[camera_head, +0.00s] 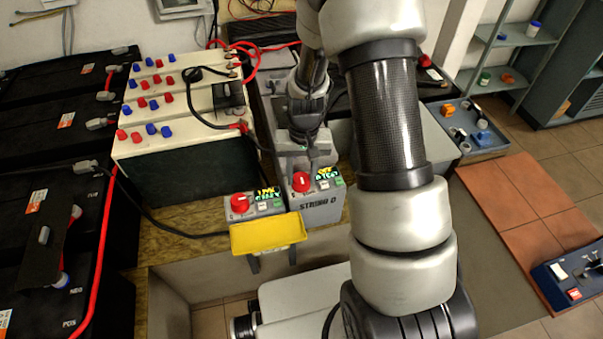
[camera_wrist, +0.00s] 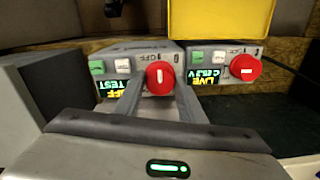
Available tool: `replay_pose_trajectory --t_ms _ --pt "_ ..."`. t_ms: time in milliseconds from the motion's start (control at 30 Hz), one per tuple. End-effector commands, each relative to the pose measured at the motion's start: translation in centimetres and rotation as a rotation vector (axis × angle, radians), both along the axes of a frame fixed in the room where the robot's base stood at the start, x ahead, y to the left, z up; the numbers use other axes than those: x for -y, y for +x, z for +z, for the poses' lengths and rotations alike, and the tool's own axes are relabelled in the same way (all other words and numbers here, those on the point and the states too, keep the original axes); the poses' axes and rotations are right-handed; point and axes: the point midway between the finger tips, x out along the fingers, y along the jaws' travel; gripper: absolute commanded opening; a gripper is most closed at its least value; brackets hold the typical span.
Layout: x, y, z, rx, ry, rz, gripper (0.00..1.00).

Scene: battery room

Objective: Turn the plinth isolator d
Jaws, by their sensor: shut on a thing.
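The plinth isolator marked STRING D (camera_head: 318,212) is a grey box with a red rotary knob (camera_head: 302,182) and a small lit display. In the head view my gripper (camera_head: 305,160) reaches the box from behind; the finger contact is hard to see there.
A second isolator (camera_head: 262,206), with a red knob and a LIVE display, stands close on the left. Batteries (camera_head: 190,160) with red and blue caps stand left. A blue tray (camera_head: 470,140) of small parts lies right.

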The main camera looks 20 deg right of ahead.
Motion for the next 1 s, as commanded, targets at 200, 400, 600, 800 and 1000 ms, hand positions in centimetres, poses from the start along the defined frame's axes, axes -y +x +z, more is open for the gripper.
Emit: replay_pose_trajectory --t_ms 200,400,600,800,1000 --pt "-0.03 0.01 0.05 0.0 0.001 -0.031 0.14" --pt "-0.02 0.01 0.04 0.0 0.001 -0.035 0.14" --pt "-0.03 0.02 0.04 0.0 0.001 -0.035 0.4" --pt "-0.02 0.01 0.02 0.0 0.001 -0.033 0.55" --pt "0.0 0.01 0.14 0.0 0.0 -0.032 0.55"
